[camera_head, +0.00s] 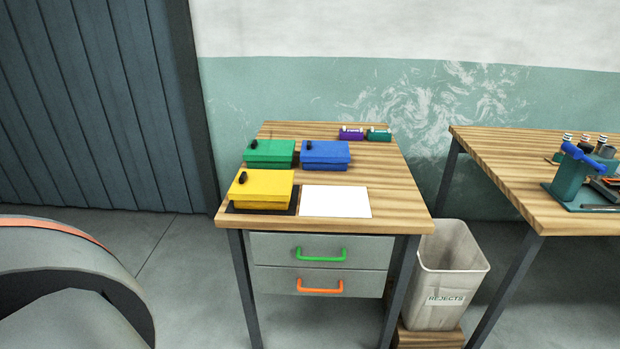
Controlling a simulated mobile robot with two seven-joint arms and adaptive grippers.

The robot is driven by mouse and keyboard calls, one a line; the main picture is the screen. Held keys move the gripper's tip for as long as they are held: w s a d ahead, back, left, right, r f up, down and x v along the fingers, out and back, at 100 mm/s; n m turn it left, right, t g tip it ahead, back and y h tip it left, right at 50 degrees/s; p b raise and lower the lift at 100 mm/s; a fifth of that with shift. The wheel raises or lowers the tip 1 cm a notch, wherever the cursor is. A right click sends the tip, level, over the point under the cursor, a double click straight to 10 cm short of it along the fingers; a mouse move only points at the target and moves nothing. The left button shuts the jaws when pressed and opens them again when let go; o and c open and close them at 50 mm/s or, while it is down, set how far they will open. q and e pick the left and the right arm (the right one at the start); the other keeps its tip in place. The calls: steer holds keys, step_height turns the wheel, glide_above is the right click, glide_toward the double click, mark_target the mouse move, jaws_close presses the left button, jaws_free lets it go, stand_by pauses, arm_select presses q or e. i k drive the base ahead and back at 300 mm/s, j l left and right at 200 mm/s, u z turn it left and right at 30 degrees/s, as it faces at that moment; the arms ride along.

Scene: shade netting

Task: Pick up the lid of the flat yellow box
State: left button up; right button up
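The flat yellow box (259,202) stands at the front left of the wooden table, on a dark mat (291,209). Its yellow lid (265,183) is on it and has a small black knob (243,177) near the back left corner. Neither of my grippers shows in the head view, so nothing of them can be told.
A green box (270,150) and a blue box (325,152) stand behind it. A white sheet (335,201) lies to its right. Small purple (351,134) and teal (379,135) items sit at the back. A bin (447,270) stands right of the table (390,205).

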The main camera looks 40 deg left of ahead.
mark_target(258, 185)
steer(key=j+z, duration=0.35)
steer(key=k+j+z, duration=0.15)
steer(key=j+z, duration=0.2)
steer(key=j, duration=0.2)
steer(key=k+j+z, duration=0.1)
steer(key=j, duration=0.2)
steer(key=k+j+z, duration=0.15)
steer(key=j, duration=0.15)
steer(key=j+z, duration=0.1)
steer(key=j, duration=0.2)
steer(key=k+j, duration=0.15)
steer(key=j, duration=0.15)
steer(key=k+j, duration=0.15)
steer(key=j, duration=0.15)
steer(key=k+j+z, duration=0.1)
steer(key=j, duration=0.25)
steer(key=k, duration=0.05)
